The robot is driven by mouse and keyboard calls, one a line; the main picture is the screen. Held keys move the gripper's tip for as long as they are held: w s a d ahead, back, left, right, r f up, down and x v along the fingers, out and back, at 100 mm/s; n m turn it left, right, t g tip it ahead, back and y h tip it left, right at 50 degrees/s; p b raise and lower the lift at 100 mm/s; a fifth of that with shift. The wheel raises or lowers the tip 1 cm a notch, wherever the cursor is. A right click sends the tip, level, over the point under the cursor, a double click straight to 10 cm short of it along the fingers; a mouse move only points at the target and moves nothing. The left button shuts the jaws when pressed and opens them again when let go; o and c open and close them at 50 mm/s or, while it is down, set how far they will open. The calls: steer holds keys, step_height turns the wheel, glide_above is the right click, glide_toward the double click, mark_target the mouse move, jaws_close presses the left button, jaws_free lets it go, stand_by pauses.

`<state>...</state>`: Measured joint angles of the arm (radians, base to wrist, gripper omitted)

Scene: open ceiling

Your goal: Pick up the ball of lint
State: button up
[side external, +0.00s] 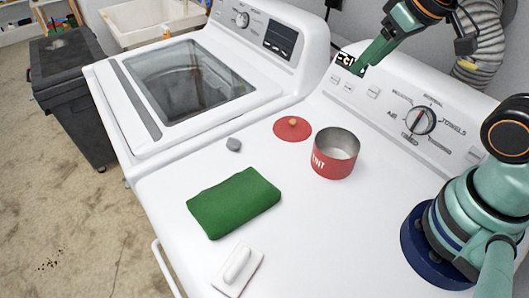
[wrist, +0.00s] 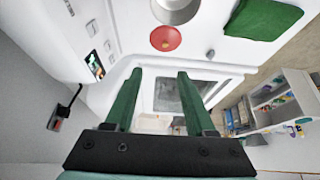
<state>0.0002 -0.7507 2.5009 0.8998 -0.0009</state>
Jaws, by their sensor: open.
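A small grey ball of lint (side external: 233,144) lies on the white dryer top (side external: 330,225), behind the green cloth and left of the red lid. It shows as a small grey lump in the wrist view (wrist: 210,53). My gripper (side external: 372,55) is raised high near the dryer's control panel, well away from the lint. In the wrist view my gripper (wrist: 158,76) has its two green fingers spread apart with nothing between them.
A red round lid (side external: 293,128) and an open red tin (side external: 335,153) stand right of the lint. A folded green cloth (side external: 234,202) and a white brush-like object (side external: 238,268) lie nearer. A washer (side external: 150,135) adjoins at left. The dryer top's middle is clear.

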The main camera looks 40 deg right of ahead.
stand_by(0.3)
steer(key=shift+o, duration=1.4)
steer(key=shift+w, duration=0.1)
steer(key=m+g, duration=0.6)
steer(key=m, duration=0.8)
glide_above(233, 139)
step_height(233, 139, down, 13)
step_height(233, 139, down, 12)
steer(key=shift+r, duration=0.15)
